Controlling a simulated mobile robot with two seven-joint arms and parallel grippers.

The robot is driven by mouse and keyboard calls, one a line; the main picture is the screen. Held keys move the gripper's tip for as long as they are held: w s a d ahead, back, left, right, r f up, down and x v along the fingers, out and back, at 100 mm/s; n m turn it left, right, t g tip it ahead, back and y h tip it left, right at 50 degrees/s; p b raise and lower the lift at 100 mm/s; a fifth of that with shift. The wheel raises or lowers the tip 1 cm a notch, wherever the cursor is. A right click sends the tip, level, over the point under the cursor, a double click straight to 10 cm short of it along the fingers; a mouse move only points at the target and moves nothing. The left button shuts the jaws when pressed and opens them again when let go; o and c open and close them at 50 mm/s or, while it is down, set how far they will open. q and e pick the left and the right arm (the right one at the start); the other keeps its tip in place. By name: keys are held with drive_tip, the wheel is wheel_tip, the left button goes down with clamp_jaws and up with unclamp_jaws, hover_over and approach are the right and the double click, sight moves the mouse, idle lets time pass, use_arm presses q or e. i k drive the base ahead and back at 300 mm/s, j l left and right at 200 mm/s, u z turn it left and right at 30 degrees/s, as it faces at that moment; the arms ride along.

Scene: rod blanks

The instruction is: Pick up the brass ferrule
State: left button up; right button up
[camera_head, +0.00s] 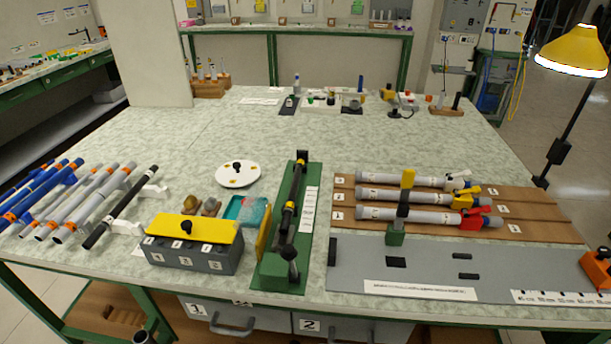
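Two small brownish-gold pieces stand side by side behind the grey box with the yellow lid: a left piece (192,202) and a right piece (211,206). They are too small for me to tell which one is the brass ferrule, or whether either is. Their lower parts are partly hidden by the yellow lid (195,228). Neither of my grippers shows in the head view.
A teal tray (232,210) and a green fixture (270,279) stand right of the pieces. A white disc (238,174) lies behind them. Grey and blue rods (95,205) lie at left. Capped tubes (410,198) lie at right. The table's middle is clear.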

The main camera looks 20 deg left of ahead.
sight(190, 201)
drive_tip(key=u, duration=1.4)
drive_tip(key=i+j+z, duration=0.15)
drive_tip(key=j, duration=0.45)
drive_tip(key=j+z, duration=0.2)
drive_tip(key=j, duration=0.4)
